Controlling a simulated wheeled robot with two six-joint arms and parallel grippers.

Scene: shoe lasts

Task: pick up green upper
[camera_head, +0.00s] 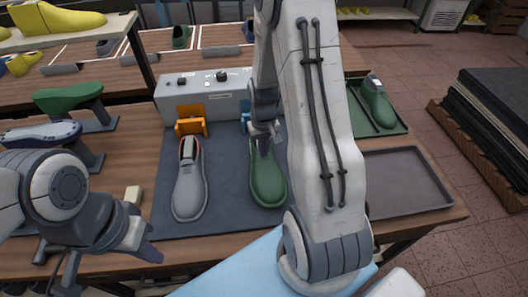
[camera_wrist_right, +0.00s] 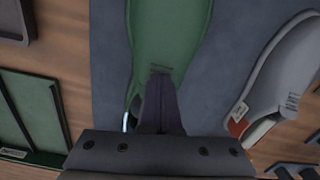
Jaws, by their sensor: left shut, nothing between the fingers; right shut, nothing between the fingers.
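A green upper (camera_head: 268,182) lies on a dark grey mat (camera_head: 225,222), toe toward me. It also shows in the right wrist view (camera_wrist_right: 168,35), running up from the fingers. My right gripper (camera_head: 264,146) points down over the heel end of this upper, shut and empty. In its wrist view the closed fingers (camera_wrist_right: 160,95) overlap the upper's heel end; I cannot tell whether they touch it. A second green shoe (camera_head: 377,101) lies in a green tray at the right. My left gripper (camera_head: 150,248) is shut and empty at the table's front left, away from the uppers.
A grey upper (camera_head: 189,180) lies left of the green one. A white control box (camera_head: 205,92) with orange and blue holders stands behind. A green last (camera_head: 68,97) stands at the left. An empty dark tray (camera_head: 405,180) is at the right.

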